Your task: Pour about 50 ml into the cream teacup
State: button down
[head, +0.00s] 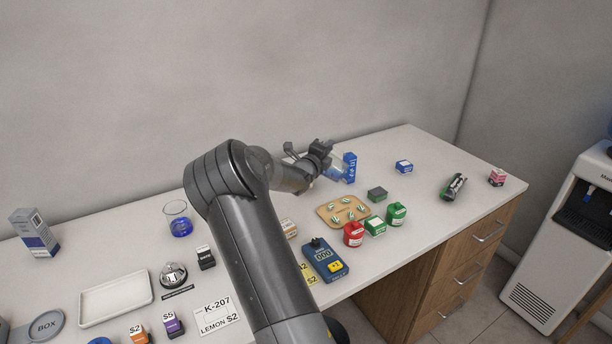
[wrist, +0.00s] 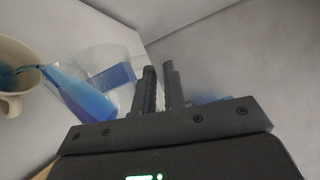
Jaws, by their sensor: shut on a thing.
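My gripper (wrist: 160,88) is shut on a clear glass beaker (wrist: 105,62) with blue liquid (wrist: 85,100) in it. In the wrist view the beaker is tilted to the left, with its blue liquid running toward its lip. The lip is at the cream teacup (wrist: 12,55), which is cut off by the left edge. Blue liquid shows inside the cup and a blue streak joins it to the beaker. The amount in the cup cannot be read. In the head view my gripper (head: 320,158) is at the back of the counter; I cannot make out the teacup there.
A blue box (head: 349,167) stands close by my gripper. Another glass vessel with blue liquid (head: 180,226) stands left of my arm.

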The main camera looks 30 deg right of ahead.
aim_at(339, 165)
jog(key=shift+w+a+r+n, duration=0.15)
jog(key=shift+w+a+n, duration=0.1)
jog(key=shift+w, duration=0.15)
jog(key=shift+w+a+r+n, duration=0.15)
jog(key=shift+w+n, duration=0.1)
jog(key=shift+w, duration=0.1)
dwell(1.2)
